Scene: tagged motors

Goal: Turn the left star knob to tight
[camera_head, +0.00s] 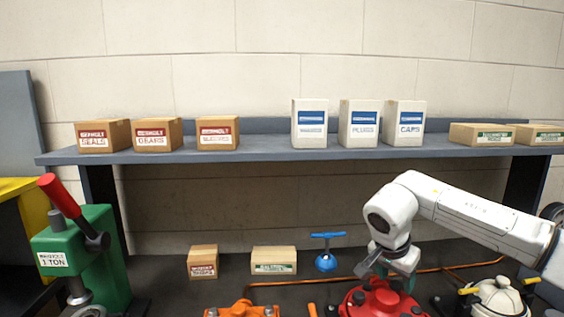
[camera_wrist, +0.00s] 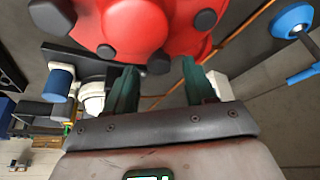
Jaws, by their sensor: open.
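A red motor housing (camera_head: 380,301) with several dark knobs or bolt heads stands at the bottom of the head view, right of centre. The same red housing (camera_wrist: 135,25) fills the top of the wrist view. My gripper (camera_wrist: 158,68) is open, its two dark green fingers apart and pointing at the housing. A small dark knob (camera_wrist: 159,65) shows between the fingertips; I cannot tell whether they touch it. In the head view my gripper hangs just above the housing, its fingertips partly hidden. I cannot tell which dark knob is the left star knob.
An orange device (camera_head: 241,310) sits left of the housing and a cream one (camera_head: 497,297) right of it. A blue valve (camera_head: 326,262) stands behind. A green press (camera_head: 85,255) with a red handle is at far left. A shelf (camera_head: 270,153) with boxes runs above.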

